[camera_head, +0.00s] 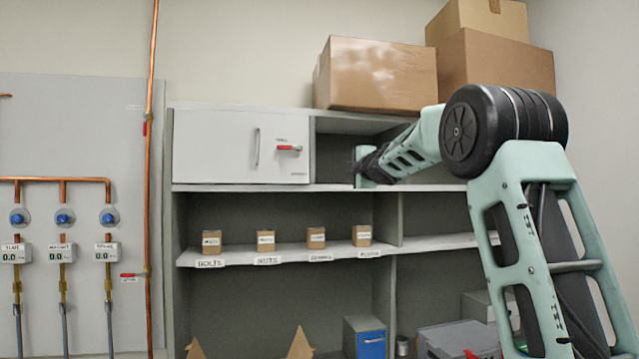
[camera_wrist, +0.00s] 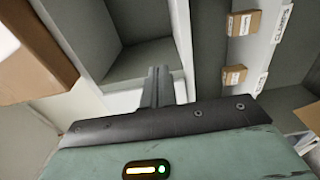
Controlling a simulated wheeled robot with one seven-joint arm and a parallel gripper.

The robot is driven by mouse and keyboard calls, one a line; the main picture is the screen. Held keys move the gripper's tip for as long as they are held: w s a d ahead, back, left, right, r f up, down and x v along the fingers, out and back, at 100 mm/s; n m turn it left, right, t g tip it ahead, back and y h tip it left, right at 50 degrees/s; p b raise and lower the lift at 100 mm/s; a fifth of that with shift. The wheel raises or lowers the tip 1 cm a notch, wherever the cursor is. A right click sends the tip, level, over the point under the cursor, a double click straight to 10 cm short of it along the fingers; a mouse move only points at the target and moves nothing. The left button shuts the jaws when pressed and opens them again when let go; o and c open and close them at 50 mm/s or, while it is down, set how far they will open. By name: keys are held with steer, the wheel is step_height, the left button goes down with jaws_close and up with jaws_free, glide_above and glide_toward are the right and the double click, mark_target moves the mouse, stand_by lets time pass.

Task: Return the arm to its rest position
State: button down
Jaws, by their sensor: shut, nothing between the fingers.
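My arm reaches in from the right of the head view, bent at a black joint. My gripper (camera_head: 362,166) is at the open upper compartment of the grey shelf unit (camera_head: 283,189), just right of the closed white cabinet door (camera_head: 222,147). In the wrist view the fingers of my gripper (camera_wrist: 157,84) are together, with nothing between them. They point toward the grey compartment. Whether the fingertips are inside the compartment or in front of it is hard to tell.
A cardboard box (camera_head: 378,75) sits on top of the unit above my forearm, with more boxes (camera_head: 496,58) stacked to its right. Small labelled boxes (camera_head: 265,240) line the middle shelf. A blue-fronted box (camera_head: 364,338) stands below. Copper pipes (camera_head: 149,120) and gauges are on the left wall.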

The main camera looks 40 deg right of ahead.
steer(key=a+f+m+g+y+b, duration=0.3)
steer(key=a+f, duration=1.2)
steer(key=a, duration=0.4)
steer(key=s+a+f+m+g+y+b, duration=0.1)
steer(key=s+a+f+g, duration=0.15)
steer(key=a+f, duration=0.3)
steer(key=s+a+f+g+y, duration=0.1)
steer(key=s+a+f+y, duration=0.15)
steer(key=a+f, duration=0.35)
steer(key=s+a+f+m+g+b, duration=0.1)
steer(key=s+a+f, duration=0.3)
steer(key=a, duration=0.4)
steer(key=s+a+f+g+y+b, duration=0.1)
steer(key=s+a+f+g, duration=0.1)
steer(key=s+a+f, duration=0.5)
steer(key=s+a+f+g+b, duration=0.1)
steer(key=s+a+f+g, duration=0.25)
steer(key=s, duration=0.55)
steer(key=s+f+g, duration=0.1)
steer(key=s+f, duration=0.2)
steer(key=s, duration=0.3)
steer(key=s+f+g+b, duration=0.1)
steer(key=s+f, duration=0.2)
steer(key=s, duration=0.3)
steer(key=s+f+m+g+b, duration=0.1)
steer(key=s+f+g, duration=0.1)
steer(key=s, duration=0.5)
steer(key=shift+a+f+h, duration=0.25)
steer(key=shift+f+h, duration=0.1)
steer(key=shift+f, duration=0.2)
